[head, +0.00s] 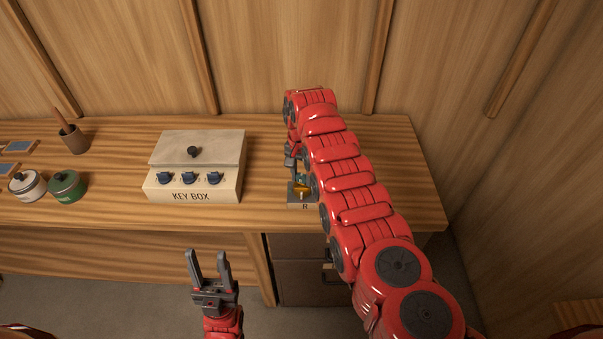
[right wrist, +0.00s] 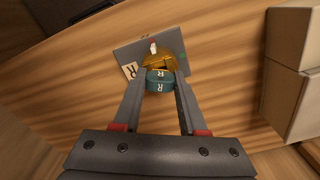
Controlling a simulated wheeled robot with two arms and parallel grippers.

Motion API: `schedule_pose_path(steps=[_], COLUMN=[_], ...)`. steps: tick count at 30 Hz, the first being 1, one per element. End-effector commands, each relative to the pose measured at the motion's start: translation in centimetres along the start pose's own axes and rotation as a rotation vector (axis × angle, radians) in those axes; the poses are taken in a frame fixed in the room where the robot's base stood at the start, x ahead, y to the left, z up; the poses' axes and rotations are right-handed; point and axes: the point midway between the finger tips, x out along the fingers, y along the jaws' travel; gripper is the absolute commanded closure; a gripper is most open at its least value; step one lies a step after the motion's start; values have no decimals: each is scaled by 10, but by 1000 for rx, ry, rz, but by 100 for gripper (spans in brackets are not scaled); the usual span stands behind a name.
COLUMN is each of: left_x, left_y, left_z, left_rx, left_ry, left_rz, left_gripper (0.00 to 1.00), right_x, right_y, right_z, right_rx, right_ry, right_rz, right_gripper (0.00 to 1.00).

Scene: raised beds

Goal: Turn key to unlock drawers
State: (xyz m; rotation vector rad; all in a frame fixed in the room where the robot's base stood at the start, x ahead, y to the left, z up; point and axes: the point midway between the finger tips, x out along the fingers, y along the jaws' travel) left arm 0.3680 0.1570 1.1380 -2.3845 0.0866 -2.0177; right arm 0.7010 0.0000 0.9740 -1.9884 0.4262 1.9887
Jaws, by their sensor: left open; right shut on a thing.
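My right gripper (right wrist: 160,88) is shut on a teal key head marked R (right wrist: 159,81) in the right wrist view. The key sits at a round brass lock (right wrist: 155,61) on a grey plate (right wrist: 124,52) with a small R label. In the head view the lock plate (head: 302,205) lies near the front edge of the table, right of the key box, and my right arm partly covers it. My left gripper (head: 208,262) is open and empty in front of the table. The dark drawers (head: 299,268) are below the table, partly hidden by my arm.
The key box (head: 191,196) with several blue-headed keys stands left of the lock. A white pot (head: 27,187), a green pot (head: 67,187) and a brown cup (head: 73,139) stand further left. The table (head: 270,140) is bare between the box and my right arm.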

Motion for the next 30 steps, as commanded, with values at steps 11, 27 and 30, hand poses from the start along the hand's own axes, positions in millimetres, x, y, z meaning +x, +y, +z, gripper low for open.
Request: schedule_pose_path(steps=[11,27,30], left_x=[-18,-25,-25], left_y=[1,1,1], left_z=[3,4,4], left_rx=[0,0,0], left_ry=[0,0,0], left_rz=[0,0,0], left_gripper=[50,50,50], right_x=[2,0,0], right_y=[0,0,0], right_z=[-2,-1,-1], right_rx=[275,417,417], right_ry=[3,1,1], right_rz=[-2,0,0], right_gripper=[100,100,100])
